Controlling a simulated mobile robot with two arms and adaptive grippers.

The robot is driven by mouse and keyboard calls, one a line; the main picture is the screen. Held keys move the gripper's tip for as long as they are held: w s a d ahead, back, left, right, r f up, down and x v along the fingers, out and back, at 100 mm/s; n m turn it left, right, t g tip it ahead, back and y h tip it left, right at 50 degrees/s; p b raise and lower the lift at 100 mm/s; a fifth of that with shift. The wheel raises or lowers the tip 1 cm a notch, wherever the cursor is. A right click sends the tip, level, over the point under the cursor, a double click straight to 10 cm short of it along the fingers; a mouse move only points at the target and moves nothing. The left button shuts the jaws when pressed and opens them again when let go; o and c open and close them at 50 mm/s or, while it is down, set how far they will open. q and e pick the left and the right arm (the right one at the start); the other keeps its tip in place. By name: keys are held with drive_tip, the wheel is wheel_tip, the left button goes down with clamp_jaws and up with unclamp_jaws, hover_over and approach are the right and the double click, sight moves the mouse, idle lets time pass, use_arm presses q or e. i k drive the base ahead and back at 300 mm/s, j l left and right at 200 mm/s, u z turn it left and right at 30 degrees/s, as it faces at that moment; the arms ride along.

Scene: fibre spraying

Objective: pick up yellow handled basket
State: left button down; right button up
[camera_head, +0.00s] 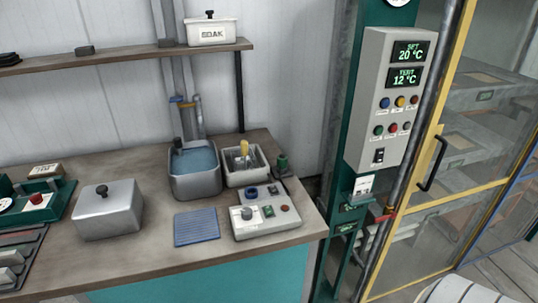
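A small item with an upright yellow handle (244,148) stands inside a pale rectangular bin (247,180) at the back of the workbench. Its lower part looks dark and mesh-like, but it is small and partly hidden by the bin wall, so its full shape cannot be told. The bin stands just right of a grey metal basin (195,187) filled with blue liquid.
A control box (266,215) with knobs stands in front of the bin, and a blue ribbed mat (196,227) lies beside it. A lidded metal box (107,210) is left. A shelf (125,57) hangs above. A yellow-framed cabinet (455,205) and temperature panel (384,150) stand right.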

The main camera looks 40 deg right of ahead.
sight(244, 150)
drive_tip(key=z, duration=1)
drive_tip(key=i+l, duration=0.2)
drive_tip(key=i, duration=0.15)
drive_tip(key=i+l+z, duration=0.1)
drive_tip(key=i+l, duration=0.15)
drive_tip(key=i, duration=0.05)
